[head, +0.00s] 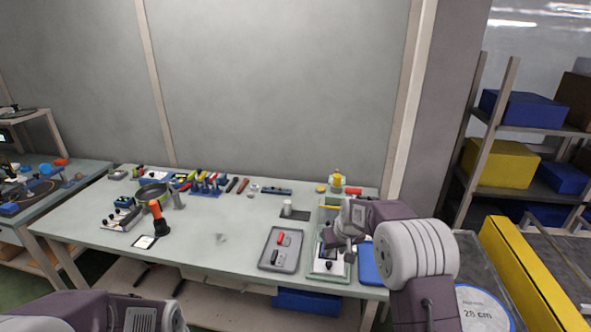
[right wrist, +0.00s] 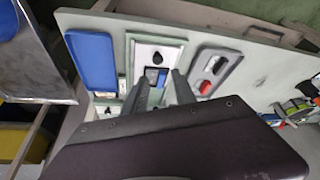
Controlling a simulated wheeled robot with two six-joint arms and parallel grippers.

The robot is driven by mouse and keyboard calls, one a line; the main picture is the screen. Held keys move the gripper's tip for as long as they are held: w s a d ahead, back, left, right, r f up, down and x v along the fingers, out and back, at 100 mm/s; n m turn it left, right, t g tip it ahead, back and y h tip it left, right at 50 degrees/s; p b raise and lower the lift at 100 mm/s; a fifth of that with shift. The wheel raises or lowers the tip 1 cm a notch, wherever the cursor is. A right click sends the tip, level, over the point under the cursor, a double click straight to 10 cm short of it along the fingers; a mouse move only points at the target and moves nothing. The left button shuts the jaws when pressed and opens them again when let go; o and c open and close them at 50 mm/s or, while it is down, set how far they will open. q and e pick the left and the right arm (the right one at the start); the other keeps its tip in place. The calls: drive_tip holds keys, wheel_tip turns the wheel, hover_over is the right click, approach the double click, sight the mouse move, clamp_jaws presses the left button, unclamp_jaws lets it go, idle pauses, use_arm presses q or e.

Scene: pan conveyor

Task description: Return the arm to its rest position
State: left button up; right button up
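My right arm (head: 415,255) reaches from the lower right over the right end of the workbench (head: 215,255). My right gripper (head: 342,246) is above the pale green-edged tray with a white panel. In the right wrist view the two dark fingers of this gripper (right wrist: 160,88) stand apart with nothing between them, over the same tray (right wrist: 158,52). My left arm (head: 135,312) shows only as a link at the lower left; its gripper is outside the view.
A grey tray (head: 281,250) with a red and a dark piece lies left of my right gripper, and a blue flat bin (head: 370,264) lies right of it. Tools line the bench's back. A yellow beam (head: 530,270) and shelving (head: 530,135) stand at the right.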

drive_tip(key=s+a+r, duration=0.1)
drive_tip(key=s+r, duration=0.4)
drive_tip(key=s, duration=0.5)
drive_tip(key=s+f+g, duration=0.1)
drive_tip(key=s+f, duration=0.3)
drive_tip(key=s, duration=0.6)
drive_tip(key=s+f+m+g, duration=0.1)
drive_tip(key=s+f+g, duration=0.1)
drive_tip(key=s, duration=0.8)
drive_tip(key=shift+d+f+m+g, duration=0.3)
drive_tip(key=shift+f, duration=0.6)
